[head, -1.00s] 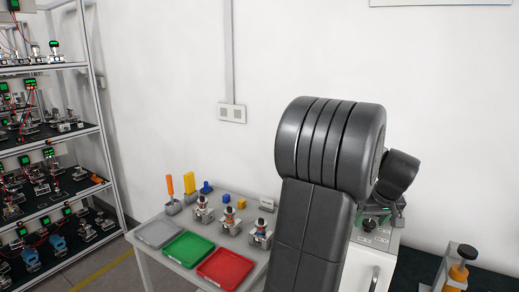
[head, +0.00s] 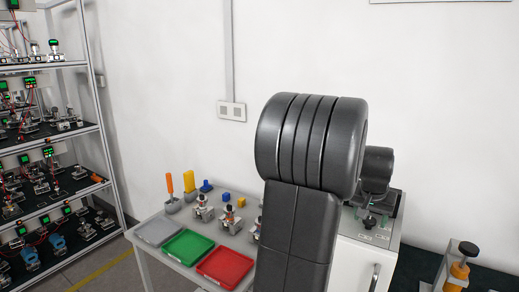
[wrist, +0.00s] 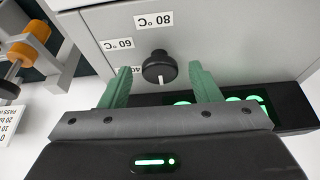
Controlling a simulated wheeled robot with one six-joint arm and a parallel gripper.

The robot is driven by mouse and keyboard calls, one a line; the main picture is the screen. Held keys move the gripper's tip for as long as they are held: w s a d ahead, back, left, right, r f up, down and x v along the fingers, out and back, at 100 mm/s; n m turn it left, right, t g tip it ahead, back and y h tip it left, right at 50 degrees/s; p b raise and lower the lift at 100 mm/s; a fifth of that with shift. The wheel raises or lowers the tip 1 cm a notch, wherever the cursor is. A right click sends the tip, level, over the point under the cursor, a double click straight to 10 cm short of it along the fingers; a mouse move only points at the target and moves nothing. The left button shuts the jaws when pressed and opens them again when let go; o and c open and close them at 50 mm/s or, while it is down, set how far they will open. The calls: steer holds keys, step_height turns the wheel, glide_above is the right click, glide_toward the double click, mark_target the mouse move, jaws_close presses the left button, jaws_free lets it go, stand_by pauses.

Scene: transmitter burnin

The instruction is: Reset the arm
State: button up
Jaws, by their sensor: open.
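My arm (head: 295,215) stands upright in the middle of the head view and hides part of the table and cabinet. In the wrist view my gripper (wrist: 152,85) is open, with its two green fingers apart. A black knob (wrist: 159,67) with a white mark shows between and beyond the fingers, on a grey panel with temperature labels such as 60 °C and 80 °C (wrist: 153,20). I see nothing held between the fingers. A dark display with green digits (wrist: 232,106) is partly hidden behind the right finger.
A table at the left holds a grey tray (head: 158,232), a green tray (head: 188,247), a red tray (head: 225,267) and several small devices. A shelf rack (head: 50,145) of devices stands at the far left. An orange-and-black clamp device (head: 459,268) sits at the right.

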steer(key=m+h+b, duration=0.1)
steer(key=m, duration=0.2)
steer(key=shift+w+a+m+g, duration=0.1)
steer(key=shift+a+m+g, duration=0.05)
steer(key=shift+m+g, duration=0.2)
steer(key=v, duration=0.7)
steer(key=shift+r+b, duration=0.3)
steer(key=shift+a, duration=0.15)
